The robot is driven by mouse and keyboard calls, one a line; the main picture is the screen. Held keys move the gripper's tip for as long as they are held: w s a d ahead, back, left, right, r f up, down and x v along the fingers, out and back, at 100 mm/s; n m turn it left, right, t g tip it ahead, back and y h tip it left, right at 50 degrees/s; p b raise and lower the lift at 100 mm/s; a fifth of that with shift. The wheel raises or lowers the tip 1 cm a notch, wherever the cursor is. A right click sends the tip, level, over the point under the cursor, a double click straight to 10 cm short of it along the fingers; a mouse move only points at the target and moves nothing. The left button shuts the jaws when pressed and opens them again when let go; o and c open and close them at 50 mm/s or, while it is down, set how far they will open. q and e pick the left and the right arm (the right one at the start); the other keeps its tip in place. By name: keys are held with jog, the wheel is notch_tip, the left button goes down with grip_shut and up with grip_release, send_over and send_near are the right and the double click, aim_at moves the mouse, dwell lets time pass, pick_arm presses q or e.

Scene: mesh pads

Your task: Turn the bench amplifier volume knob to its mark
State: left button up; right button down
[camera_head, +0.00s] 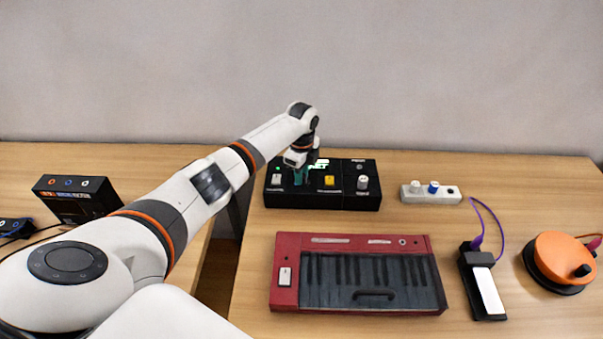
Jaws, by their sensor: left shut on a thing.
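The bench amplifier is most likely the long black box (345,201) at the back middle of the table, with its controls on top. My left gripper (300,176) points down over its left half and is shut on a knob there. Teal surfaces show at the fingertips, and the held knob is mostly hidden. A white control (277,179) is to the left of the gripper, a yellow one (329,180) to its right, and a pale grey knob (363,182) at the right end. The mark is too small to make out. My right gripper is not in view.
A red keyboard (288,256) lies in front of the box. A white power strip (447,197), a black device with a purple cable (484,288) and an orange reel (562,256) are to the right. A black box (78,198) stands left, beyond a gap between tables.

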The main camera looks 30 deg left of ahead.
pick_arm(q)
jog(key=m, duration=0.3)
jog(key=shift+w+m, duration=0.1)
jog(key=shift+m, duration=0.2)
jog(key=shift+m+b, duration=0.45)
jog(key=shift+m, duration=1.45)
jog(key=o, duration=1)
jog(key=shift+d, duration=0.1)
jog(key=shift+r, duration=0.1)
notch_tip(320, 180, up, 12)
jog(key=b, duration=0.2)
